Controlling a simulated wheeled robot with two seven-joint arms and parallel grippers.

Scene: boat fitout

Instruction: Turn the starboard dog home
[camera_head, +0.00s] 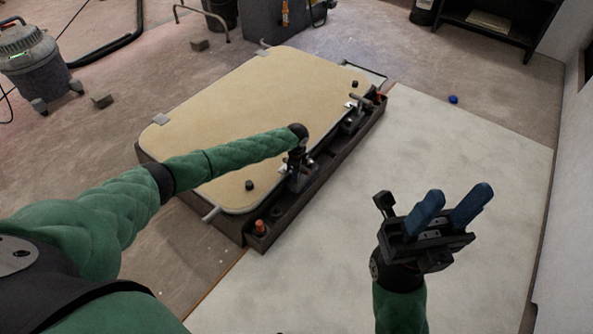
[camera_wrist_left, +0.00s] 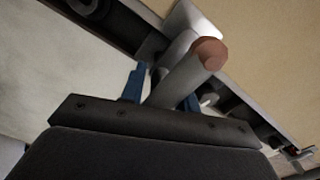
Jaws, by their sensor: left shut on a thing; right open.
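A cream hatch panel (camera_head: 250,110) lies in a dark frame (camera_head: 320,190). My left gripper (camera_head: 299,178) reaches down to the near right edge of the panel, at one dog there. In the left wrist view the dog's grey handle (camera_wrist_left: 188,80), with a reddish-brown end, passes between the blue fingers of my left gripper (camera_wrist_left: 162,86), which is shut on it. The arm and gripper hide much of this dog in the head view. Another dog (camera_head: 355,103) sits further along the same edge. My right gripper (camera_head: 447,210) is open and empty above the pale floor sheet.
Red-topped fittings (camera_head: 260,227) stand in the frame's side channel. A pale sheet (camera_head: 440,135) to the right is clear except for my right arm. A small blue object (camera_head: 454,99) lies near its far edge. A vacuum (camera_head: 35,60) stands at the far left.

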